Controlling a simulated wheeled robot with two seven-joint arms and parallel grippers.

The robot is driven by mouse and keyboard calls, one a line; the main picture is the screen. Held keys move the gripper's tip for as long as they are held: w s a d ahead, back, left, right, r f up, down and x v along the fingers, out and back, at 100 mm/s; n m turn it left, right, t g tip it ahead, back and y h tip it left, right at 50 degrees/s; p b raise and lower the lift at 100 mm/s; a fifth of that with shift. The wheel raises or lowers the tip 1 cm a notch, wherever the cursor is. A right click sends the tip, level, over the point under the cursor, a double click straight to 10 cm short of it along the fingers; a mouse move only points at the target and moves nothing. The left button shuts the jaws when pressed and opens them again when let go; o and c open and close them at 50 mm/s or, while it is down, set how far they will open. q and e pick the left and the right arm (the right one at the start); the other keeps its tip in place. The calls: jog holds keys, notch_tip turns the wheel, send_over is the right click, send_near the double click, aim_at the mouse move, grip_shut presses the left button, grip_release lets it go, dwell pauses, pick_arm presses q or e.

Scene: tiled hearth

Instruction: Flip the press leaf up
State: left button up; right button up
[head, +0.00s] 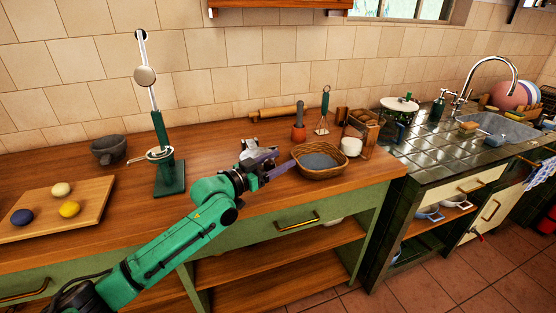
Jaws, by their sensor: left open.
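The press (170,178) looks to be the dark green stand on the counter at left, with a metal ring on its front. A long pale metal arm with a round disc (145,76) rises from it, nearly upright and leaning a little left. I cannot tell for sure which part is the leaf. My left gripper (270,161) is open over the counter, right of the press and apart from it, just left of the wicker basket. Nothing shows held in it. My right gripper is not in view.
A wooden board (40,225) with several dough-like balls and a grey mortar (108,149) are left of the press. The wicker basket (320,172) is close to my gripper. A rolling pin (272,114) lies by the wall. Bare counter lies between press and gripper.

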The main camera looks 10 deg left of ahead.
pick_arm(q)
jog(key=shift+c, duration=0.3)
grip_shut()
dwell(1.1)
